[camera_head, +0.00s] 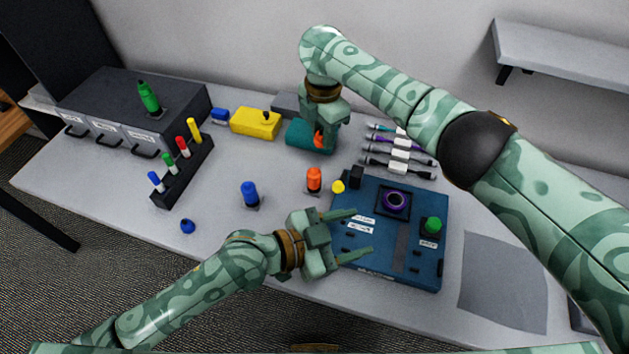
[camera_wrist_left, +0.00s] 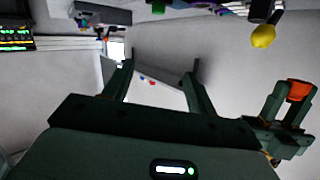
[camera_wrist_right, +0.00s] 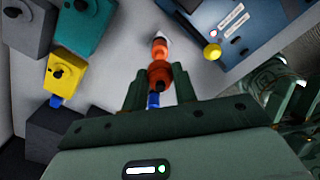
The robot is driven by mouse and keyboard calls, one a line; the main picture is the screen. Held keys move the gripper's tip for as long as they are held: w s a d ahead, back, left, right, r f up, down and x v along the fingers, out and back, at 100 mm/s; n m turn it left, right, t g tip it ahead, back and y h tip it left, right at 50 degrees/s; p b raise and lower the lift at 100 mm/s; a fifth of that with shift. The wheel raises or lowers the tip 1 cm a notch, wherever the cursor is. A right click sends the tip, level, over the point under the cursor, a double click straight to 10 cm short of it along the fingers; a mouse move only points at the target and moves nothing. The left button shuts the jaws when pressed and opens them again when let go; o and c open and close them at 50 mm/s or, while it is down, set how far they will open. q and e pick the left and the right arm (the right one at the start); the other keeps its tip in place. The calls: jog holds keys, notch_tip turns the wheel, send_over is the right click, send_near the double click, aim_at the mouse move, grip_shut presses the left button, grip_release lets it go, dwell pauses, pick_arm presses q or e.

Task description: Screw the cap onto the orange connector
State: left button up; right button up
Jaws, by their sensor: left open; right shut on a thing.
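The orange connector (camera_head: 314,179) stands upright on a small dark base near the middle of the table, left of the blue panel. My right gripper (camera_head: 322,141) is shut on an orange cap (camera_wrist_right: 158,74) above the table, behind the connector and beside the teal box. An orange piece with a pale tip (camera_wrist_right: 160,47), apparently the connector, shows beyond the cap in the right wrist view. The held cap also shows in the left wrist view (camera_wrist_left: 298,91). My left gripper (camera_head: 360,233) is open and empty over the left part of the blue panel, in front of the connector.
The blue panel (camera_head: 378,262) bears a purple ring and a green knob (camera_head: 433,225); a yellow knob (camera_head: 338,187) is at its left. Teal (camera_head: 298,133) and yellow (camera_head: 254,122) boxes stand behind. A blue connector (camera_head: 250,194), pen rack (camera_head: 184,171) and drawer unit (camera_head: 100,100) are left.

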pick_arm(q)
jog(key=g+h, duration=0.1)
pick_arm(e)
jog(key=shift+s+a+f+n, duration=0.15)
jog(key=shift+a+f+n, duration=0.05)
jog(key=shift+a+n, duration=0.1)
jog(key=shift+s+a+f+n, duration=0.1)
jog(key=shift+a+f+n, duration=0.25)
jog(key=shift+n, duration=0.25)
pick_arm(q)
jog(key=n+t+y, duration=0.5)
jog(key=n, duration=0.1)
send_near(313, 171)
jog(key=shift+s+a, duration=0.3)
jog(key=shift+a, duration=0.3)
pick_arm(e)
jog(key=shift+s+a+f+n, duration=0.15)
jog(key=shift+a+n, duration=0.1)
jog(key=shift+n, duration=0.15)
pick_arm(q)
jog(key=shift+d+f, duration=0.1)
jog(key=x, duration=1)
jog(key=shift+w+d, duration=0.1)
jog(key=shift+d, duration=0.25)
jog(key=shift+w+d, duration=0.2)
jog(key=shift+w, duration=0.05)
jog(key=shift+w+f, duration=0.25)
jog(key=shift+f, duration=0.2)
